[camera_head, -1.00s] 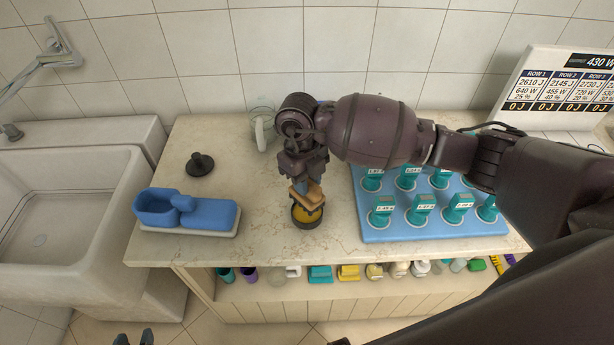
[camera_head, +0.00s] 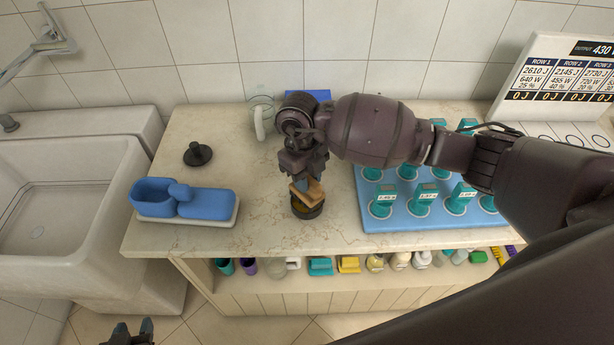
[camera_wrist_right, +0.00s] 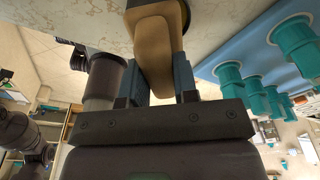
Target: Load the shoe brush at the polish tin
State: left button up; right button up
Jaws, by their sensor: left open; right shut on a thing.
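The shoe brush (camera_head: 308,192), with a tan wooden body, is held in my right gripper (camera_head: 304,177), which is shut on it. In the right wrist view the brush (camera_wrist_right: 153,45) sits between the two fingers of my right gripper (camera_wrist_right: 154,85). The polish tin (camera_head: 308,211) is a round dark tin on the counter, open, with a dark yellowish inside. The brush is tilted over the tin and hides much of its opening; I cannot tell whether they touch. My left gripper (camera_head: 132,334) is open and empty at the bottom left, low in front of the counter.
A blue two-part object (camera_head: 205,202) on a pale base stands at the counter's left. A dark knobbed object (camera_head: 198,154) and a glass mug (camera_head: 261,120) stand behind. A blue rack (camera_head: 405,217) with several teal-topped pieces fills the right. A sink (camera_head: 60,185) adjoins left.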

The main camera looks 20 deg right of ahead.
aim_at(309, 180)
jog(key=shift+f+b, duration=0.45)
jog(key=shift+f, duration=0.15)
dwell(1.7)
jog(key=shift+r, duration=0.15)
jog(key=shift+r+p, duration=1.15)
jog(key=shift+r, duration=0.5)
jog(key=shift+r+p, duration=1)
jog(key=shift+r, duration=0.8)
